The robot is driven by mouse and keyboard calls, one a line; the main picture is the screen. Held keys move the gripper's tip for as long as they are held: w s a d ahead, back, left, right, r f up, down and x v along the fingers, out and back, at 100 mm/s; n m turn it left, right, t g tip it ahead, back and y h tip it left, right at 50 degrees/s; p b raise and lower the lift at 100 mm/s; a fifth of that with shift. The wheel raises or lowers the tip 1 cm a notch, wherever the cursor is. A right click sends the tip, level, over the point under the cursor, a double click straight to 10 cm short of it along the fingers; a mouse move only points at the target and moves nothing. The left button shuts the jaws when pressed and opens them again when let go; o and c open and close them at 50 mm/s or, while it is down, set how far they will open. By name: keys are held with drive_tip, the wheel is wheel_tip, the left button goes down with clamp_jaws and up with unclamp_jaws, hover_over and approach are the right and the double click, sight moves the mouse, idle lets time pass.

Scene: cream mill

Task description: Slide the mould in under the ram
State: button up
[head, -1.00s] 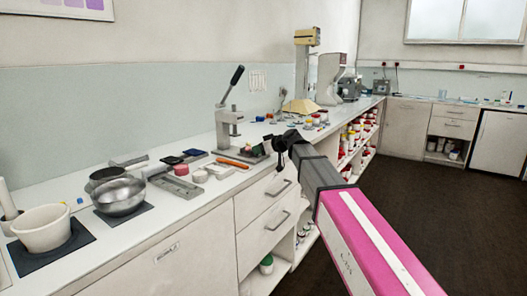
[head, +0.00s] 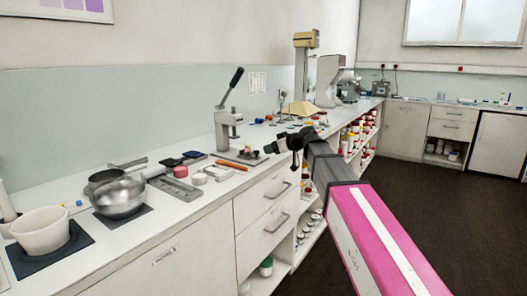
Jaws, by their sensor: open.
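The hand press (head: 227,121) stands on the counter, grey with a black-handled lever raised to the upper right. Its ram sits over a dark base plate (head: 228,156). A small reddish object (head: 247,150), perhaps the mould, shows at the right end of this plate, beside the ram and not under it; it is too small to make out clearly.
An orange-handled tool (head: 232,165) lies in front of the press. A yellow heap (head: 300,108) and bottles are behind right. Drawers and open shelves lie below the counter edge.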

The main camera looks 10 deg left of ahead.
drive_tip(key=v, duration=0.3)
drive_tip(key=shift+s+d+r, duration=0.1)
drive_tip(key=shift+d, duration=0.1)
drive_tip(key=m, duration=3.6)
approach(250, 153)
drive_tip(key=w+a+f, duration=0.1)
drive_tip(key=w+a, duration=0.2)
drive_tip(key=w+a+f, duration=0.1)
drive_tip(key=shift+w+a+f, duration=0.2)
drive_tip(key=shift+a+f, duration=0.15)
drive_tip(key=shift+a, duration=0.05)
